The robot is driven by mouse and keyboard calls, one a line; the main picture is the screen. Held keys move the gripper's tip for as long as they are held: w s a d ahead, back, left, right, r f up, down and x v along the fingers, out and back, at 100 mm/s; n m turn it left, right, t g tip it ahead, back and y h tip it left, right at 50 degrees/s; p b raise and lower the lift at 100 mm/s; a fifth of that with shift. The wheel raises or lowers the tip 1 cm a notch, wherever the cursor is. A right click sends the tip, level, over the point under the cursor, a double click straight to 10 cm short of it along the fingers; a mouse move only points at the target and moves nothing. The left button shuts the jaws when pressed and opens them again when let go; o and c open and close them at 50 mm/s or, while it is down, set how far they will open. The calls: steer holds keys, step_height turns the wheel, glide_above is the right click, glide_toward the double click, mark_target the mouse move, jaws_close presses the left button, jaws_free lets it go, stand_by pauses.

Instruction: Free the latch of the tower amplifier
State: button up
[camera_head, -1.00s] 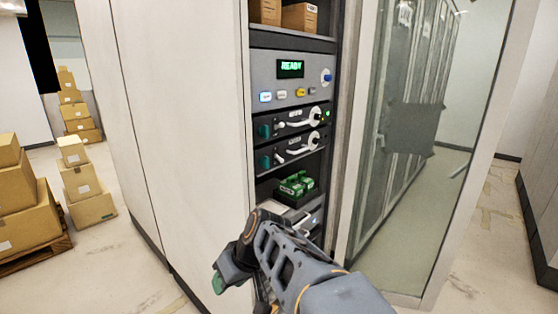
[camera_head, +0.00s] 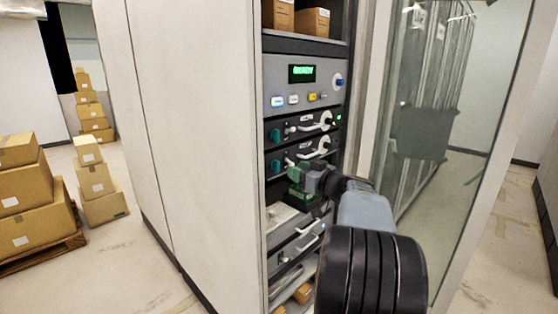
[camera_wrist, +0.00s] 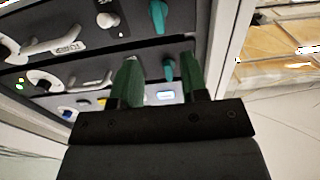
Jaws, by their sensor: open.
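Two black amplifier units sit one above the other in the rack; their labels are too small to tell which is the tower one. The upper unit (camera_head: 297,128) has a teal knob (camera_head: 275,136) at its left and a white lever handle (camera_head: 318,124). The lower unit (camera_head: 290,153) has a matching teal knob (camera_head: 275,166) and white lever. My gripper (camera_head: 300,170) is in front of the lower unit, open and empty. In the wrist view, which looks upside down, the green fingers (camera_wrist: 160,68) appear either side of the upper unit's teal knob (camera_wrist: 168,68); I cannot tell any contact.
A grey panel (camera_head: 299,75) with a lit display and coloured buttons is above the units. A glass door (camera_head: 425,150) stands open at the right. Cardboard boxes (camera_head: 35,205) stand at the left.

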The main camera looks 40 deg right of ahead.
mark_target(279, 163)
steer(key=w+p, duration=0.1)
steer(key=w, duration=0.1)
steer(key=w+a, duration=0.1)
steer(key=w, duration=0.2)
steer(key=w+p, duration=0.1)
steer(key=w, duration=0.2)
steer(key=shift+w+a+p, duration=0.1)
steer(key=shift+a+p, duration=0.15)
steer(key=shift+p, duration=0.05)
steer(key=shift+c, duration=0.3)
jaws_close()
